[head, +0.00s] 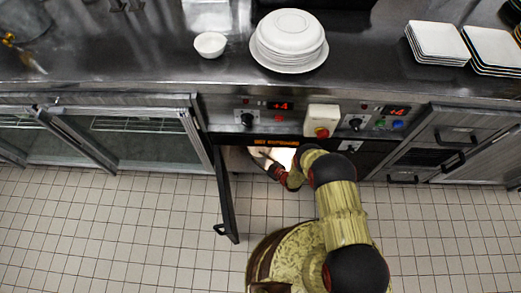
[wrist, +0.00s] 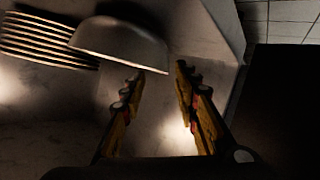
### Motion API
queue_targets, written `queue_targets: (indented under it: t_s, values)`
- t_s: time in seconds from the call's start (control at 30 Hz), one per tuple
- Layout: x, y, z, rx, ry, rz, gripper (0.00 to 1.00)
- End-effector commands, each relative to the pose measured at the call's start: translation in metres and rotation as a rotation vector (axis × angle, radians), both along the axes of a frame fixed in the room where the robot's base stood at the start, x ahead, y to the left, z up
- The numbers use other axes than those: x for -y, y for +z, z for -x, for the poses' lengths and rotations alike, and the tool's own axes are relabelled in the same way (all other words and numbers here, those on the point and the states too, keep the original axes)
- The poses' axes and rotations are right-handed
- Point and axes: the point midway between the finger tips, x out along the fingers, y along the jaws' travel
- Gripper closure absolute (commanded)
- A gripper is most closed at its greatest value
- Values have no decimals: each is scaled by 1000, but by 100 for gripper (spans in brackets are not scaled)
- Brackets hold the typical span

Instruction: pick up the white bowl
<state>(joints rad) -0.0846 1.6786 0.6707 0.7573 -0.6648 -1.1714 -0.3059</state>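In the wrist view a pale bowl (wrist: 120,45), dim in shadow, is inside the cabinet, its rim edge toward the fingers. My gripper (wrist: 159,70) is open, with one finger on each side of an empty gap. The fingertips are close to the right end of the bowl's rim; I cannot tell if they touch it. In the head view my gripper (head: 264,160) reaches into the open cabinet under the counter, and the inside bowl is hidden there. Another small white bowl (head: 210,45) stands on the counter, well away from my gripper.
A stack of plates (wrist: 40,38) is beside the bowl inside the cabinet. The cabinet door (head: 226,195) hangs open left of my arm. A cabinet wall (wrist: 222,30) is close right of the fingers. White plates (head: 290,35) and square plates (head: 438,40) stand on the counter.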

Motion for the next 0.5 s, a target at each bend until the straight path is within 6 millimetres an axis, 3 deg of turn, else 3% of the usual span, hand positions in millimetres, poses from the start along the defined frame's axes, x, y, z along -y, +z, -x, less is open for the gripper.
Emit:
queue_targets:
  t_s: [0.33, 0.5]
  values:
    - [-16, -9, -16, -1, 0, 1, 69]
    - [-35, -18, -28, 0, 1, 1, 69]
